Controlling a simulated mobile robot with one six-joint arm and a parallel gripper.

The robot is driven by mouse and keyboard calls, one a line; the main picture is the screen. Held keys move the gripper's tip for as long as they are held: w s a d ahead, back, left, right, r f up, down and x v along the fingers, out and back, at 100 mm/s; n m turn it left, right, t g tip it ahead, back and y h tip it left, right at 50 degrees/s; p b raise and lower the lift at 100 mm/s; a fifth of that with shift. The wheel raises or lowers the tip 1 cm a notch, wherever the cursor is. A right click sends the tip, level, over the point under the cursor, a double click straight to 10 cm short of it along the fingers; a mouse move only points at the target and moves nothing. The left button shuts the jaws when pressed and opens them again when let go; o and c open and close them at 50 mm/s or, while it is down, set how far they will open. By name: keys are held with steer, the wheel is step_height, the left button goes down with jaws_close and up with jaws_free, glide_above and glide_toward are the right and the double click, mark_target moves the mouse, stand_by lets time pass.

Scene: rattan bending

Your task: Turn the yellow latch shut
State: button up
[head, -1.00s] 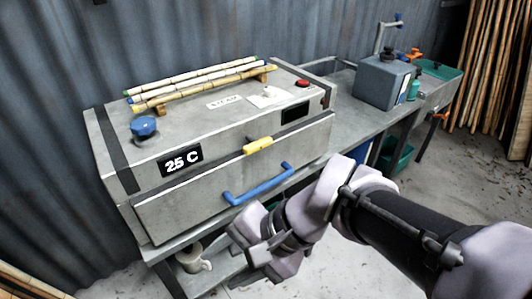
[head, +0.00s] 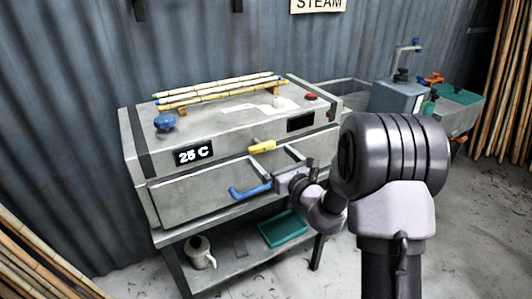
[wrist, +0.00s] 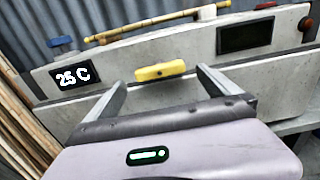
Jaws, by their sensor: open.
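The yellow latch (head: 262,146) is a short bar, lying roughly level on the upper front edge of the grey steam box (head: 160,208). In the wrist view the yellow latch (wrist: 160,71) is centred, beyond and between my two finger tips. My gripper (head: 278,159) is open and in front of the box, close to the latch; its fingers point at the box. In the wrist view my gripper (wrist: 160,83) shows both fingers spread wide with nothing between them nearby. I cannot tell the exact gap from fingers to latch. The blue handle (head: 250,191) is just below my gripper.
Several rattan poles (head: 215,92) rest on the box top, near a blue knob (head: 164,122) and a red button (head: 311,96). A display (head: 194,154) reads 25 C. A kettle (head: 200,252) and green tray (head: 283,229) sit on the shelf below.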

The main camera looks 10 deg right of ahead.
mark_target(264, 149)
steer(key=shift+x, duration=1.9)
steer(key=c, duration=1.3)
